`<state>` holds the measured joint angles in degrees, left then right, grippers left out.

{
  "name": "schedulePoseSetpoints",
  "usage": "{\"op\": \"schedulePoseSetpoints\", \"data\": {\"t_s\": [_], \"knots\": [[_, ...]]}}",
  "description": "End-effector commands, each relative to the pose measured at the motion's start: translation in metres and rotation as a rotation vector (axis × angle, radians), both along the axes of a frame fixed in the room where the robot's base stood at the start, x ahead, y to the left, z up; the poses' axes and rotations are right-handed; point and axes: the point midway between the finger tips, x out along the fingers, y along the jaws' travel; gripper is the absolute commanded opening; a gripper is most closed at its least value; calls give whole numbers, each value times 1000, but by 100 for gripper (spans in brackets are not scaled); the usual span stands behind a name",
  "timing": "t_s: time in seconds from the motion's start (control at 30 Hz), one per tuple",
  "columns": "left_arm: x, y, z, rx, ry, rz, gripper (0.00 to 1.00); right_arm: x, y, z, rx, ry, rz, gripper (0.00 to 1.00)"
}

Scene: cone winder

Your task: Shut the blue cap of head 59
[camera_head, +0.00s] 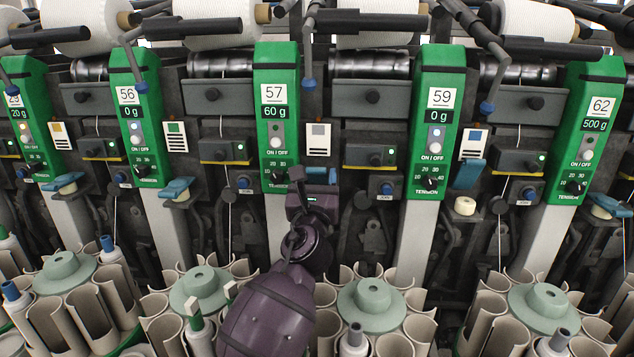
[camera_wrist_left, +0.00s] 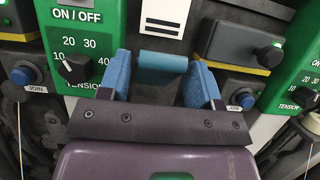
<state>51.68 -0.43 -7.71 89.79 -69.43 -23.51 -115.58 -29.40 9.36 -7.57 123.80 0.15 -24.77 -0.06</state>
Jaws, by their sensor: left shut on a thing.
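Head 59 (camera_head: 436,120) is a green panel right of centre. A blue cap (camera_head: 468,174) just to its right is tilted up, with a pale round piece (camera_head: 465,206) exposed below it. My left gripper (camera_head: 318,180) is purple and sits at another blue cap, between head 57 (camera_head: 276,115) and head 59. My right gripper is not in view.
Neighbouring heads 56 (camera_head: 134,115) and 62 (camera_head: 592,125) stand close on both sides. Green-topped round bobbin magazines (camera_head: 370,297) line the front below. Tension knobs and blue JOIN buttons (camera_head: 387,188) sit close to the gripper.

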Motion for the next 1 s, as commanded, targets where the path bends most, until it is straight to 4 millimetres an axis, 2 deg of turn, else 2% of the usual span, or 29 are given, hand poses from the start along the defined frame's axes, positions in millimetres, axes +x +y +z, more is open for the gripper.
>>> {"op": "schedulePoseSetpoints", "data": {"t_s": [0.33, 0.37, 0.4, 0.77, 1.0], "knots": [[0, 0, 1, 0, -4, 0, 16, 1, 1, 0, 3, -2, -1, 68], [0, 0, 1, 0, -4, 0, 63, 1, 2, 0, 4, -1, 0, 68], [0, 0, 1, 0, -4, 0, 67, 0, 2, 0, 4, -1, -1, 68], [-3, 0, -1, 0, -3, 0, 67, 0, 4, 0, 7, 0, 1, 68], [-30, 0, -9, -2, -4, -2, 67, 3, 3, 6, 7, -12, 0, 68]]}}
